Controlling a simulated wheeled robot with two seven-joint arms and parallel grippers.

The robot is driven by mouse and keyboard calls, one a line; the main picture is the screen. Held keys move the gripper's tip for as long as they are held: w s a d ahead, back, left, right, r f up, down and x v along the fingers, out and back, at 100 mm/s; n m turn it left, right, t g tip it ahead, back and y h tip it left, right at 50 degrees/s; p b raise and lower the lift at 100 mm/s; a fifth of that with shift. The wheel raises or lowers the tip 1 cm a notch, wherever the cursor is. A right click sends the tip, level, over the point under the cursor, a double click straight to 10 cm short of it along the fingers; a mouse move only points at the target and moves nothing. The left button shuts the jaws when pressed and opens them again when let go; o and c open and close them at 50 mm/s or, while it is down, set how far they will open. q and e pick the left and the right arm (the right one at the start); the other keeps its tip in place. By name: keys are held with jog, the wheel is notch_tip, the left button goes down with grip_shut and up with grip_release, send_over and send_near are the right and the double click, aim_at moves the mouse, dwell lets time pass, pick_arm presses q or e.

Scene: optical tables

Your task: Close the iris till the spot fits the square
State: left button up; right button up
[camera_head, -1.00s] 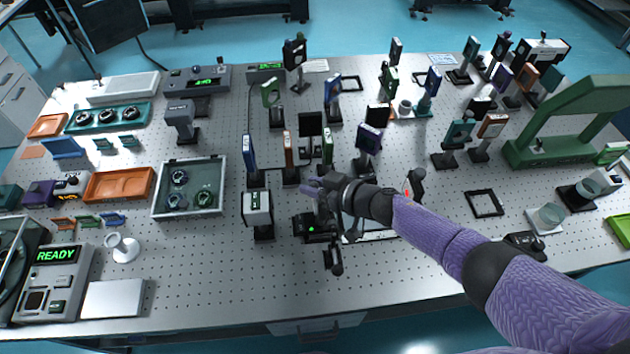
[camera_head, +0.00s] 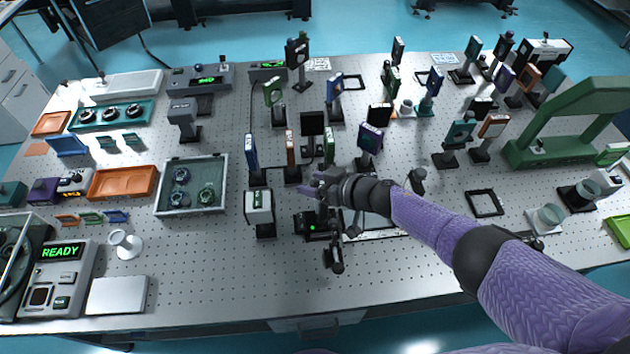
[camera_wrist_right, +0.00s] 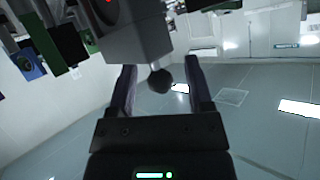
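My right gripper (camera_head: 318,183) is over the middle of the perforated table, among the upright optical mounts. In the right wrist view its two fingers (camera_wrist_right: 161,88) are apart, one on each side of a small dark round knob (camera_wrist_right: 159,81). The knob sticks out of a grey block (camera_wrist_right: 140,38); gaps show between knob and fingers. A red spot (camera_wrist_right: 107,2) shows at the top edge of that view. I cannot tell which mount is the iris, and no square with a spot in it shows clearly. My left gripper is not in view.
A pale box on a post (camera_head: 258,204) stands left of the gripper. A dark unit with a green light (camera_head: 311,226) is just below it. Upright mounts (camera_head: 371,138) crowd behind. The table's front strip (camera_head: 210,300) is mostly clear.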

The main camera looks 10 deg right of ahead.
jog(key=shift+s+d+r+p, duration=0.2)
jog(key=shift+d+r+p, duration=0.05)
jog(key=shift+p, duration=0.1)
jog(key=p+v, duration=0.4)
jog(key=v, duration=0.5)
jog(key=shift+s+d, duration=0.1)
